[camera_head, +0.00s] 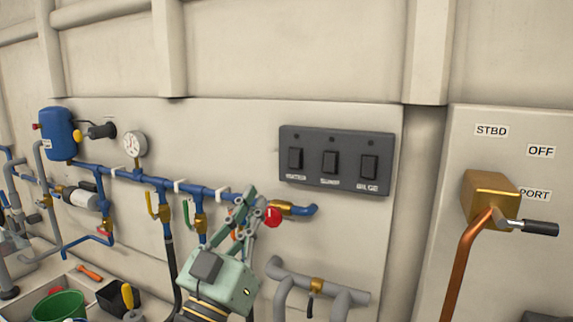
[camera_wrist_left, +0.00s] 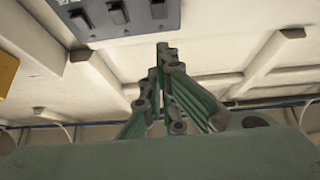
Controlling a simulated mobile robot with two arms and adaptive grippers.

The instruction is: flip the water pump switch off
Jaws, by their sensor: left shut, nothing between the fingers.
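A dark grey switch panel (camera_head: 337,184) is on the pale wall, with three black rocker switches in a row. The left switch (camera_head: 295,158) has a small blurred label that seems to read WATER. The middle switch (camera_head: 330,162) has an unclear label, and the right switch (camera_head: 369,167) is labelled BILGE. My left gripper (camera_head: 250,192) is shut and empty, pointing up, below and left of the panel, apart from the switches in the picture. My right gripper is not in view.
Blue pipes (camera_head: 150,181) with valves run along the wall behind my left gripper; a red knob (camera_head: 273,217) is close beside its fingers. Grey pipes (camera_head: 325,287) are below the panel. A brass valve (camera_head: 490,199) with a black-ended lever is at right. Wall around the panel is clear.

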